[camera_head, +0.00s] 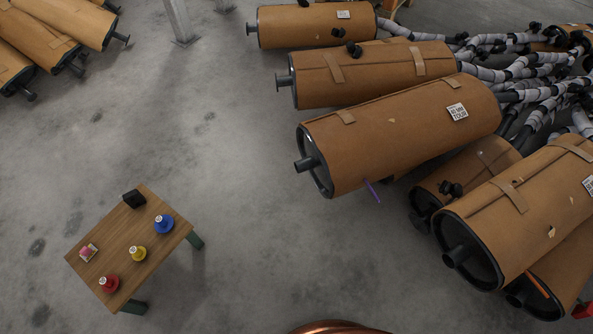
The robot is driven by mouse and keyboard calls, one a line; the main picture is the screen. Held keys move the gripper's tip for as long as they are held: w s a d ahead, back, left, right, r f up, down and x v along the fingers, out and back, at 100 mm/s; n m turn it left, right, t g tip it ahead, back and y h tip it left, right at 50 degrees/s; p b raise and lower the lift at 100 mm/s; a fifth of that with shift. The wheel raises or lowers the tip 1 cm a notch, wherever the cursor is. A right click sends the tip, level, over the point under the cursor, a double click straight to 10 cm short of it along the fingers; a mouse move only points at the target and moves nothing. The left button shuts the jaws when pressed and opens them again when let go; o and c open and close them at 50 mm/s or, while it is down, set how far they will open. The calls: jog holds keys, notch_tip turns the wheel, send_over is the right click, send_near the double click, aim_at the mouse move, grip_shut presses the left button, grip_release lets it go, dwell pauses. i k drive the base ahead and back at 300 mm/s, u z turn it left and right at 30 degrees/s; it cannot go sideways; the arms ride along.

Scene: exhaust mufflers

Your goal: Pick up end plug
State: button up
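Three plug-like pieces with wide round bases and pale tops stand on a small wooden table (124,236) at the lower left. One is blue (163,225), one is yellow (138,254) and one is red (109,283). They stand apart from each other along the table's right and front side. I cannot tell which of them is the end plug. My gripper is not in view.
A black block (134,199) and a small pale piece with a pink top (88,252) also stand on the table. Large brown-wrapped mufflers (400,135) with wrapped pipes fill the right; more mufflers (50,40) lie upper left. Grey floor between is clear.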

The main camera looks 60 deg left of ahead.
aim_at(161, 221)
jog(key=u, duration=3.7)
